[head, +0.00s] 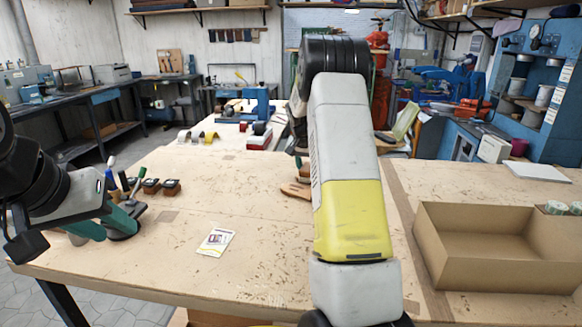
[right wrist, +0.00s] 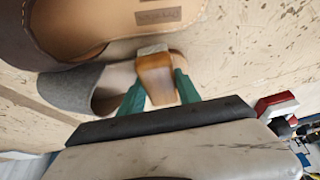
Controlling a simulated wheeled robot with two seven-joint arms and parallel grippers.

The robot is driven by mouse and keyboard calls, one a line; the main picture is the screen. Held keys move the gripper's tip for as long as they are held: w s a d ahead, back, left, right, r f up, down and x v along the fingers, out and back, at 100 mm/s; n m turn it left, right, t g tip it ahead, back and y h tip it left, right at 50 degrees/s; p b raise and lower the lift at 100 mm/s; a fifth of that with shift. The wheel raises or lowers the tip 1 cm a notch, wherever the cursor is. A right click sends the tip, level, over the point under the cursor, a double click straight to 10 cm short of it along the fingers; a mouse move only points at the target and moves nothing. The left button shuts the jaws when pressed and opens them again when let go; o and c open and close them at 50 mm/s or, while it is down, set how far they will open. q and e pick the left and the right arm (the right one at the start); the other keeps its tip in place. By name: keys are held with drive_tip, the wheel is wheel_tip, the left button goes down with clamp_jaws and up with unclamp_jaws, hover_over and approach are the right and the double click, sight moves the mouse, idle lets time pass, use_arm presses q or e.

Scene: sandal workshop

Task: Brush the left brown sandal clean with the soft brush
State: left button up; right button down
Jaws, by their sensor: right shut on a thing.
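In the right wrist view, a sandal with a brown insole and dark strap (right wrist: 110,28) fills the upper left, very close. A grey felt sandal (right wrist: 72,90) with a tan footbed lies beside it. My right gripper (right wrist: 160,88) is shut on a wooden brush (right wrist: 157,80) with pale bristles, beside the sandals. The bristle end overlaps the tan footbed; I cannot tell whether they touch. In the head view my right arm hides most of this, leaving a tan sandal end (head: 296,192). My left gripper (head: 108,226) is open at the table's left edge.
An open cardboard box (head: 430,255) stands at right on the table. A printed card (head: 215,241) lies at front left. Small dark tins (head: 160,187) and upright tools (head: 110,178) stand near my left gripper. The front middle is mostly clear.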

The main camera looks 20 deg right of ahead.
drive_tip(key=shift+s+f, duration=0.1)
drive_tip(key=shift+r, duration=4.1)
